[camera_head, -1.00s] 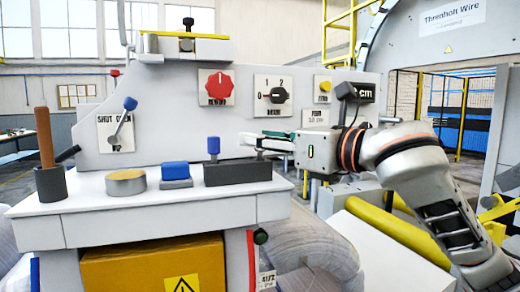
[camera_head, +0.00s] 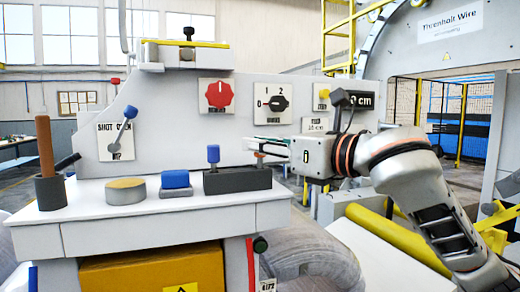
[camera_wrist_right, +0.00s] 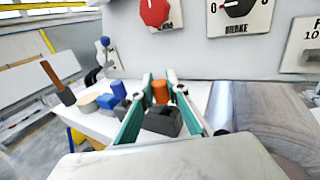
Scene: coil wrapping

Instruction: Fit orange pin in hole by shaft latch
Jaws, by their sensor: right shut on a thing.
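The dark block (camera_head: 237,181) with a blue upright knob (camera_head: 213,154) sits at the worktop's right end, below and left of the gripper. My left gripper is not in view.
The worktop (camera_head: 150,222) also holds a cup with a brown-handled tool (camera_head: 46,165), a round tin (camera_head: 125,191) and a blue block (camera_head: 175,180). The panel carries a red knob (camera_head: 219,94), a black brake knob (camera_head: 277,103) and a blue-tipped lever (camera_head: 130,112).

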